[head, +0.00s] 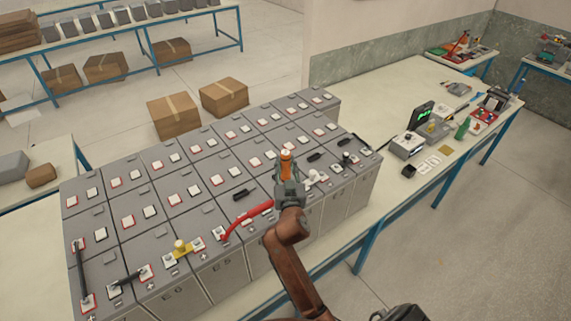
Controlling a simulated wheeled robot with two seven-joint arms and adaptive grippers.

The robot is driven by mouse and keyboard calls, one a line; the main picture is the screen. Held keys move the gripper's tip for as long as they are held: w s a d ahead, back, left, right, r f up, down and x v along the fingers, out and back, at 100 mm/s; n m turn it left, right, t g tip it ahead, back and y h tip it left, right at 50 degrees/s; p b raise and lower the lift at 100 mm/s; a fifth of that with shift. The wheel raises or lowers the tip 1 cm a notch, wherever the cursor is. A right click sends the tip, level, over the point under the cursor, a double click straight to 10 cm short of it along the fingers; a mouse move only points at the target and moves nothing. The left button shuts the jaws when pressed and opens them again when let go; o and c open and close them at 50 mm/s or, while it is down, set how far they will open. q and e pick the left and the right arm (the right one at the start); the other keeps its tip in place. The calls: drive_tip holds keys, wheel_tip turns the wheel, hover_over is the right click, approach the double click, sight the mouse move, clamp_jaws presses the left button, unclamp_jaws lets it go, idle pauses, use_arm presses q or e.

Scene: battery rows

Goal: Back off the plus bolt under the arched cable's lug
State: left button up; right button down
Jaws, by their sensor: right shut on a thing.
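A red arched cable (246,217) spans battery tops near the front of the rows. Its left end comes down near a white terminal pad (220,233); its right end passes close to my right gripper. The bolt and the lug are too small to tell. My right gripper (287,172) is shut on an orange tool (287,158), whose orange part stands up above the fingers. The tool's lower end is hidden by the gripper, so I cannot tell whether it touches a terminal. My left gripper is not in view.
Grey batteries (195,225) stand in close rows on a long table (350,108). A yellow fitting (181,247) and black links (80,268) sit on the front and left batteries. A display box (421,115) and small items stand to the right. Cardboard boxes (174,116) lie behind.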

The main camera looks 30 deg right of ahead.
drive_tip(key=shift+f+b, duration=0.55)
drive_tip(key=shift+f, duration=0.05)
idle(0.6)
